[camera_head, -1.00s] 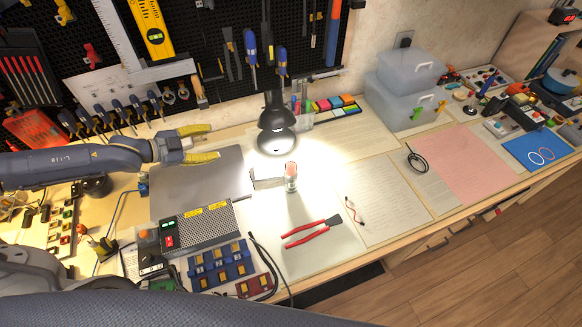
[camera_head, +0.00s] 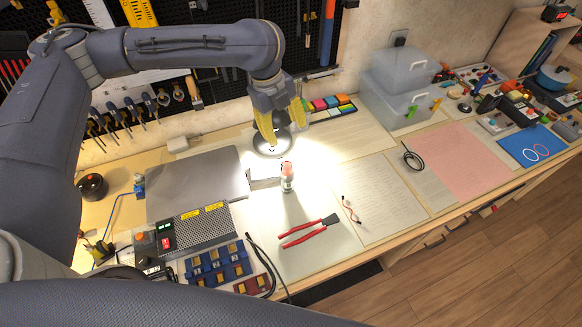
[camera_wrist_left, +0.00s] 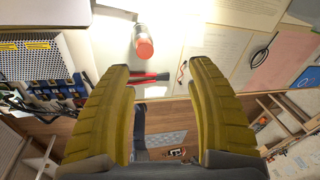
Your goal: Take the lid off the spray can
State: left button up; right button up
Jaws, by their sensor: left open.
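The spray can (camera_head: 287,184) stands upright on the lit middle of the workbench, with a red-orange lid (camera_head: 287,168) on top. In the left wrist view the can (camera_wrist_left: 140,31) shows with its red lid (camera_wrist_left: 145,49) towards the camera, above and between the fingertips. My left gripper (camera_head: 284,132) points down, open and empty, behind and above the can, in front of the lamp. Its yellow fingers (camera_wrist_left: 158,78) are wide apart in the left wrist view and apart from the can. My right gripper is not in view.
Red-handled pliers (camera_head: 308,233) lie just in front of the can. Clear storage boxes (camera_head: 398,100) stand at the back right. Papers right of the can lie flat.

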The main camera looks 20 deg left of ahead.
pick_arm(q)
notch_tip(320, 180, up, 4)
jog(key=s+d+m+y, duration=0.1)
jog(key=s+m+y, duration=0.1)
jog(key=m, duration=0.2)
send_over(287, 165)
jog(key=shift+g, duration=0.4)
jog(key=f, duration=1)
jog(key=shift+s+a+f, duration=0.1)
jog(key=shift+s+f, duration=0.2)
jog(key=shift+w+f, duration=0.2)
jog(key=shift+f, duration=3.2)
jog(key=shift+c, duration=0.4)
jog(key=c, duration=0.9)
